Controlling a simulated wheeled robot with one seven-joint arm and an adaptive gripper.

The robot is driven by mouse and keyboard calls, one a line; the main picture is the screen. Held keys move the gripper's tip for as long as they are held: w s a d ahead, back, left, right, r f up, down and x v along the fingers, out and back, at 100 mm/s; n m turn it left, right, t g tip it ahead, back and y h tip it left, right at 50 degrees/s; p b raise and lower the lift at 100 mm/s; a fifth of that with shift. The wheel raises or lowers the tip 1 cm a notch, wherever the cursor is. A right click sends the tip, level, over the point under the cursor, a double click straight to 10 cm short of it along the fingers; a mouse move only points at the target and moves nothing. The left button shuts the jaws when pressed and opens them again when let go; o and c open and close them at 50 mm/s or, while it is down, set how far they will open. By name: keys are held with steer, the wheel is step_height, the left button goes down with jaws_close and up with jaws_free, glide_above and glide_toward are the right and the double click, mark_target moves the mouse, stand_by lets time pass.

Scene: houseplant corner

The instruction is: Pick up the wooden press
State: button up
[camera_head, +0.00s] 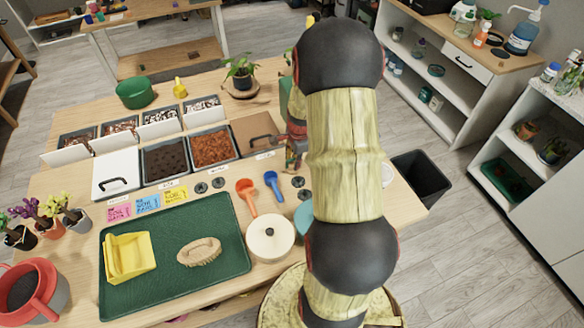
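A round pale wooden disc with a small knob on top, which looks like the wooden press (270,238), lies on the table just right of the green tray. My arm stands large in front, right of the press, and covers part of the table. The end of my arm, with my gripper (295,150), shows only in part behind the arm link, beyond the press and near the right-hand bin. Its fingers cannot be made out, and the press lies apart from it.
The green tray (222,283) holds a yellow scoop-like piece (128,257) and a wooden brush-like piece (199,252). An orange scoop (246,194) and a blue scoop (272,182) lie behind the press. Soil bins (211,147) stand farther back. A teal item (303,217) sits close on the right.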

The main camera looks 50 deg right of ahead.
steer(key=shift+c, duration=0.7)
jaws_close()
steer(key=shift+r, duration=0.15)
